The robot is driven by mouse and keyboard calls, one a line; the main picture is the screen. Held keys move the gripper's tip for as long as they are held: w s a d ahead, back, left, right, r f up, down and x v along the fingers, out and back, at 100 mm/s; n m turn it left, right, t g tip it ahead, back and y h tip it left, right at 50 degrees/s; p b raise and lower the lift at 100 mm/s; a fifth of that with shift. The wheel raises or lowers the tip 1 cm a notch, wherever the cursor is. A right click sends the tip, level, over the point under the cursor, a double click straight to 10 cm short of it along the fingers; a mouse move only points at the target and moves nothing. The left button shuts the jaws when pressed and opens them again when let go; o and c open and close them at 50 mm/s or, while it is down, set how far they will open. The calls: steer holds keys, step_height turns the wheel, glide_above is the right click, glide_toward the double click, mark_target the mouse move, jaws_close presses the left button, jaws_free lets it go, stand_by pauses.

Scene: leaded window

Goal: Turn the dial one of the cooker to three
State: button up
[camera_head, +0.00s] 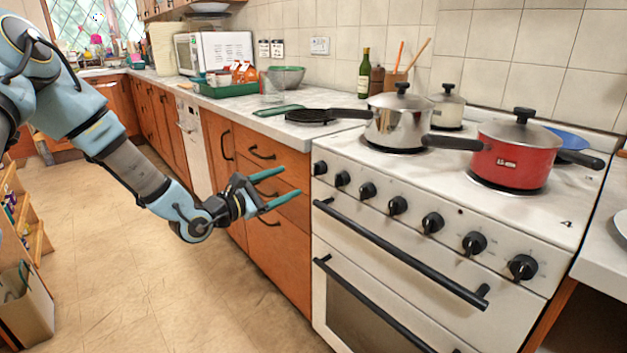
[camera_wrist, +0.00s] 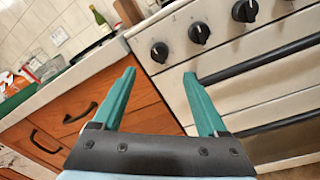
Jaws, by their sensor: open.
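The white cooker (camera_head: 400,260) stands at the right with a row of several black dials along its sloped front panel. The leftmost dial (camera_head: 320,168) is by the cooker's left edge, and it shows in the wrist view (camera_wrist: 160,52) just beyond my fingertips. The second dial (camera_head: 343,179) is right of it, also in the wrist view (camera_wrist: 199,32). I cannot read which dial is one or its setting. My gripper (camera_head: 290,181) is open and empty, in front of the wooden drawers left of the cooker; its teal fingers (camera_wrist: 160,73) touch nothing.
A steel pot (camera_head: 398,128), a red pot (camera_head: 514,155) and a cream pot (camera_head: 447,108) stand on the hob. The black oven handle (camera_head: 395,250) juts out below the dials. Wooden drawers (camera_head: 270,205) are behind my gripper. The floor (camera_head: 170,270) in front is clear.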

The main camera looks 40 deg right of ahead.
mark_target(315, 170)
steer(key=d+p, duration=0.1)
steer(key=d, duration=0.9)
steer(key=shift+w+d, duration=0.1)
steer(key=shift+d, duration=0.1)
jaws_close()
